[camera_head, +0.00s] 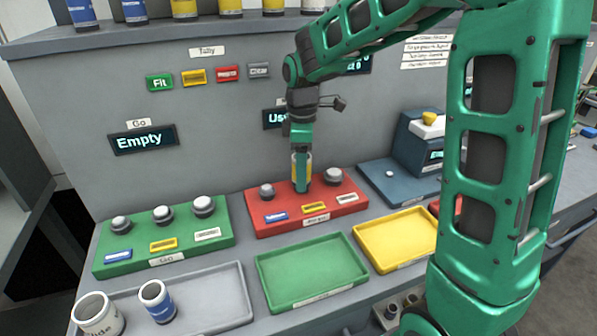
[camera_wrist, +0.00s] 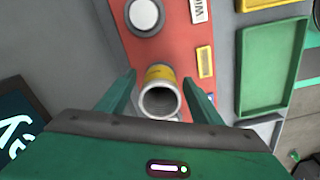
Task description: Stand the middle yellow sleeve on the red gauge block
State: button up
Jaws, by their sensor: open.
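The yellow sleeve (camera_head: 294,169) is upright at the middle of the red gauge block (camera_head: 349,206), between that block's left and right grey posts. In the wrist view the sleeve (camera_wrist: 158,73) shows its open round top and yellow band. My gripper (camera_wrist: 160,98) is open, with one finger on each side of the sleeve and a visible gap to it. In the head view my gripper (camera_head: 301,165) points down over the block and partly covers the sleeve. The sleeve's foot and any post beneath it are hidden.
A green block (camera_head: 215,241) with several posts stands left. Grey (camera_head: 226,300), green (camera_head: 312,272) and yellow (camera_head: 396,238) trays lie in front. A white sleeve (camera_head: 98,316) and a blue sleeve (camera_head: 157,301) stand at the grey tray. More sleeves line the shelf (camera_head: 200,28) behind.

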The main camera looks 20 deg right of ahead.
notch_tip(320, 180, up, 10)
jog(key=shift+r, duration=0.2)
jog(key=shift+d, duration=0.1)
dwell(0.5)
jog(key=s+d+f+m, duration=0.3)
jog(key=s+d+m, duration=0.2)
jog(key=s, duration=0.5)
jog(key=s+d+f+m, duration=0.3)
jog(key=s+d+m, duration=0.3)
jog(key=s+m, duration=0.2)
jog(key=s+d+f+m, duration=0.2)
jog(key=s+d+m, duration=0.3)
jog(key=s, duration=0.7)
jog(key=shift+s+d+f+m, duration=0.2)
jog(key=shift+d+f+m, duration=0.2)
jog(key=shift+m, duration=0.6)
